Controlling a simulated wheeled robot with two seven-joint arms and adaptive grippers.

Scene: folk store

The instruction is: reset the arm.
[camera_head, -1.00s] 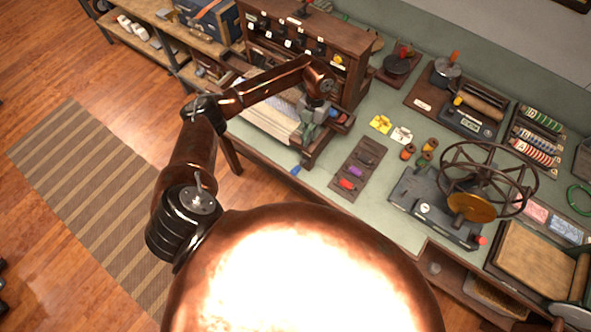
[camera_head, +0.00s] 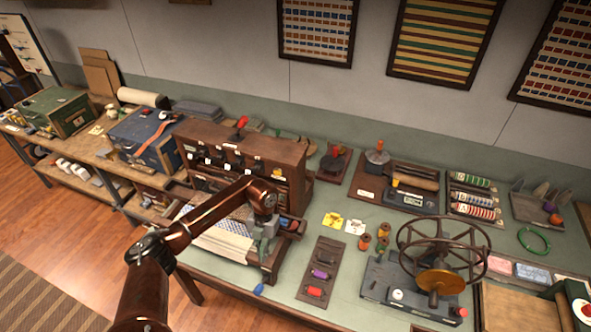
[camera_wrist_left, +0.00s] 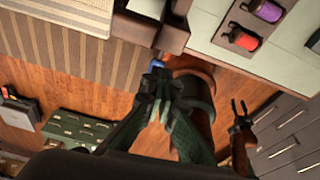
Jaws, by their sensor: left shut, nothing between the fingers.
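My left arm comes in from the lower left, copper-coloured and bent at the elbow. Its gripper (camera_head: 262,240) points down in front of the brown wooden cabinet, over the front part of the table. In the left wrist view its two green-grey fingers (camera_wrist_left: 160,85) meet at the tips, shut and with nothing between them. What looks like my right gripper (camera_wrist_left: 239,105) shows at the right of the left wrist view, small, its prongs apart and empty, above the floor. It is not in the head view.
The brown cabinet (camera_head: 285,155) stands close behind the left gripper. A dark board (camera_head: 322,262) with coloured spools lies to its right. Farther right is a spoked wheel device (camera_head: 440,255). A striped rug (camera_head: 30,300) and open floor lie at lower left.

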